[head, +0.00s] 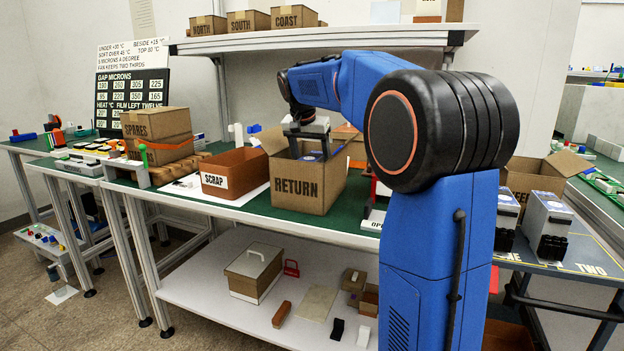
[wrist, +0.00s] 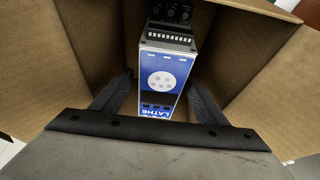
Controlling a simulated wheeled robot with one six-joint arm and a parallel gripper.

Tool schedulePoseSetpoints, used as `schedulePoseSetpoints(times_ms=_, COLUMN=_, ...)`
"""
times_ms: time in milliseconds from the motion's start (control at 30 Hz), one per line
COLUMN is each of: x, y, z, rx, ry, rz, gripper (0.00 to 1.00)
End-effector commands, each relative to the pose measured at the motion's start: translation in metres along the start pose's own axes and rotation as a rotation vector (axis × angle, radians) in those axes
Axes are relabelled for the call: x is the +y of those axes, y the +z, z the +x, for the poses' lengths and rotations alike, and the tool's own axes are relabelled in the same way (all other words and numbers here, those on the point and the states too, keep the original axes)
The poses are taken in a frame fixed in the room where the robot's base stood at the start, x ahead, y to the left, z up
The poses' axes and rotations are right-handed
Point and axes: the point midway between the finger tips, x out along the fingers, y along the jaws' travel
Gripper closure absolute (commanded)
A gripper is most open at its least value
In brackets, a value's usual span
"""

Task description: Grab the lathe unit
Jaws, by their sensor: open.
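The lathe unit (wrist: 164,75) is a box with a blue and white face, a round pale disc of dots and the word LATHE, upside down in the wrist view. It has a black terminal block at its far end. It is inside the cardboard RETURN box (head: 297,189) on the green bench. My gripper (head: 305,128) is over the mouth of that box in the head view. In the wrist view its two dark fingers (wrist: 159,92) are apart, one on each side of the unit's near end. I cannot tell if they touch it.
The RETURN box walls (wrist: 92,45) rise close around the fingers. A brown SCRAP bin (head: 235,172) stands to its left, then stacked SPARES cartons (head: 157,124). A shelf (head: 320,38) with NORTH, SOUTH and COAST boxes is above. Grey units (head: 546,222) stand at right.

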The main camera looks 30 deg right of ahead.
Motion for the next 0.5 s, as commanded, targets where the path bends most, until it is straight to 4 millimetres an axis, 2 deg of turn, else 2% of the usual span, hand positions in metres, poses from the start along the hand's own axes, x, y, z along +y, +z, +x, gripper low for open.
schedulePoseSetpoints(times_ms=167, x=0.0, y=0.0001, z=0.0, rx=0.0, ry=0.0, rz=0.0, gripper=0.33)
schedulePoseSetpoints(times_ms=267, x=0.0001, y=0.0001, z=0.0, rx=0.0, ry=0.0, rz=0.0, gripper=0.52)
schedulePoseSetpoints(times_ms=467, x=0.0, y=0.0001, z=0.0, rx=0.0, ry=0.0, rz=0.0, gripper=1.0)
schedulePoseSetpoints(times_ms=500, x=0.0, y=0.0001, z=0.0, rx=0.0, ry=0.0, rz=0.0, gripper=1.0)
